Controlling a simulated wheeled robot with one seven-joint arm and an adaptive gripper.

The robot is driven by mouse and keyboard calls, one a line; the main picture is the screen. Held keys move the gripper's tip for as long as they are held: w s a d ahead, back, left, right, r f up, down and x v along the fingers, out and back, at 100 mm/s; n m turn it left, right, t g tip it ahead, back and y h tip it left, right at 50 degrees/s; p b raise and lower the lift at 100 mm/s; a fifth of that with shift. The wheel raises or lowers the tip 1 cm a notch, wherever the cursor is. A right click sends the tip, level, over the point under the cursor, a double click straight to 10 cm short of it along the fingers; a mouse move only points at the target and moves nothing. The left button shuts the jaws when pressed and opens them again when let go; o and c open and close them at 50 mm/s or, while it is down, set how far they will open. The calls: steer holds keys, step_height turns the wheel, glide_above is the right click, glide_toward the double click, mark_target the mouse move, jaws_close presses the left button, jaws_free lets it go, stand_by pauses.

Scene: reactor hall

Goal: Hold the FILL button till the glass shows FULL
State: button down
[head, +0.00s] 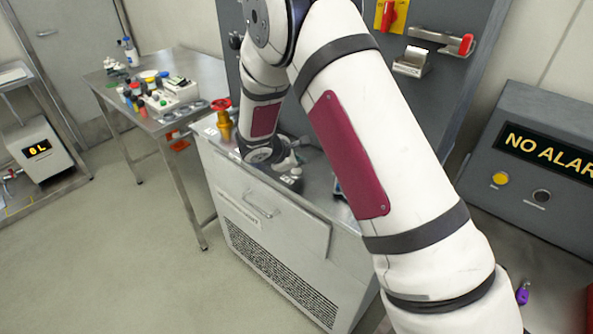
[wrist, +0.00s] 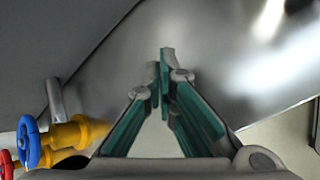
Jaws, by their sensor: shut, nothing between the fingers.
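I cannot make out a FILL button or a glass showing FULL in either view; my arm covers much of the middle of the head view. My gripper (wrist: 163,85) shows in the wrist view with its green-lined fingers closed together at the tips, nothing between them. The fingers are over a bare grey metal surface (wrist: 215,60). In the head view the end of my arm is low over the metal-topped cabinet (head: 262,215), and I cannot clearly tell the fingertips there.
A blue handwheel (wrist: 28,142) and a red handwheel (wrist: 6,165) on yellow fittings are left of my gripper. A box at far left (head: 40,150) has a small lit display. A side table (head: 110,80) holds coloured items. At right, an alarm panel (head: 540,140) has a yellow button (head: 501,178).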

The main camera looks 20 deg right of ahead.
mark_target(299, 171)
steer(key=shift+f, duration=0.4)
steer(key=shift+f, duration=0.35)
stand_by(2.0)
stand_by(3.7)
steer(key=shift+r, duration=0.8)
steer(key=shift+r+p, duration=0.55)
steer(key=shift+r, duration=2)
